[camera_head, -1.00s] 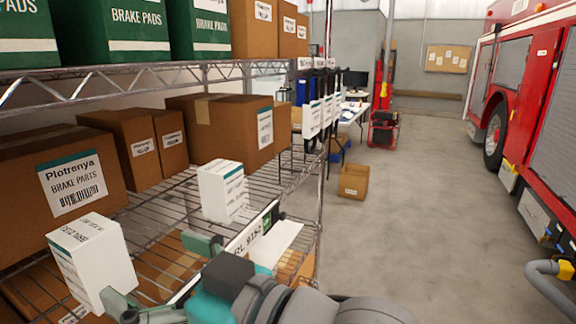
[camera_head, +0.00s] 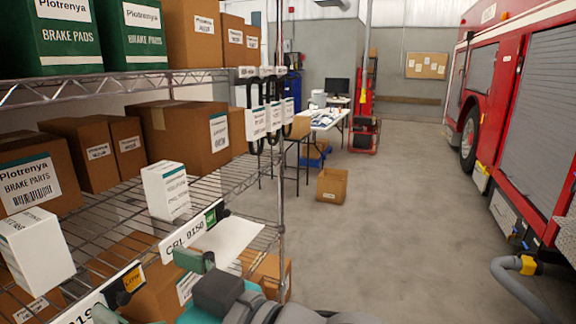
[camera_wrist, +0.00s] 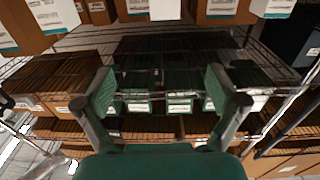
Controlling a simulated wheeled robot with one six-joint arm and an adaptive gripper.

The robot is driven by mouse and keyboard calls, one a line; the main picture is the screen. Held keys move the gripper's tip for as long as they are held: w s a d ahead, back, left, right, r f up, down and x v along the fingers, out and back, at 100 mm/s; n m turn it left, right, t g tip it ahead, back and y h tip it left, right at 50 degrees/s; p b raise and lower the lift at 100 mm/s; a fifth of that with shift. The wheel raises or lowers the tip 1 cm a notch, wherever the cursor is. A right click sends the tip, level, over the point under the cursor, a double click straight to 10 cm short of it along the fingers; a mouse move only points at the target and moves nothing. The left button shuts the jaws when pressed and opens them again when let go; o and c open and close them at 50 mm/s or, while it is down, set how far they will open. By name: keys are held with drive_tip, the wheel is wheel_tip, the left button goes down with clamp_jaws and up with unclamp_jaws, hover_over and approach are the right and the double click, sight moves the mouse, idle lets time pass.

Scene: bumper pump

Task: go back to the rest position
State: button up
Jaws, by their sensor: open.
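My gripper (camera_wrist: 168,98) is open and empty in the wrist view, its two green-padded fingers apart in front of the shelf rack. In the head view my gripper (camera_head: 150,285) shows at the lower left, in front of the wire shelf, partly cut off by the bottom edge. A white box (camera_head: 166,191) stands on the middle shelf behind it. Another white box (camera_head: 36,258) stands at the left. The gripper appears apart from both boxes.
The wire rack (camera_head: 281,225) fills the left, with brown cartons (camera_head: 188,135) and green boxes (camera_head: 133,38). A red fire truck (camera_head: 530,110) with a grey hose (camera_head: 508,285) is at the right. A cardboard box (camera_head: 331,185) sits on the floor; the aisle between is clear.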

drive_tip(key=w+d+f+m+t+h, duration=0.25)
drive_tip(key=d+f+m, duration=0.35)
drive_tip(key=f, duration=0.5)
drive_tip(key=w+d+f+m+t+h, duration=0.2)
drive_tip(key=d+f+m+t+h, duration=0.15)
drive_tip(key=d+f, duration=0.6)
drive_tip(key=s+d+f+m+t+h, duration=0.1)
drive_tip(key=s+d+f+h, duration=0.25)
drive_tip(key=f, duration=0.35)
drive_tip(key=s+d+f+m+t+h, duration=0.1)
drive_tip(key=s+d+f+m+h, duration=0.1)
drive_tip(key=s+d+f, duration=0.4)
drive_tip(key=s+d+f+h, duration=0.2)
drive_tip(key=s+d+f, duration=0.1)
drive_tip(key=s, duration=0.8)
drive_tip(key=s+d+f+h, duration=0.3)
drive_tip(key=s+d, duration=0.2)
drive_tip(key=s, duration=0.5)
drive_tip(key=shift+s+d+g, duration=0.3)
drive_tip(key=shift+s, duration=0.1)
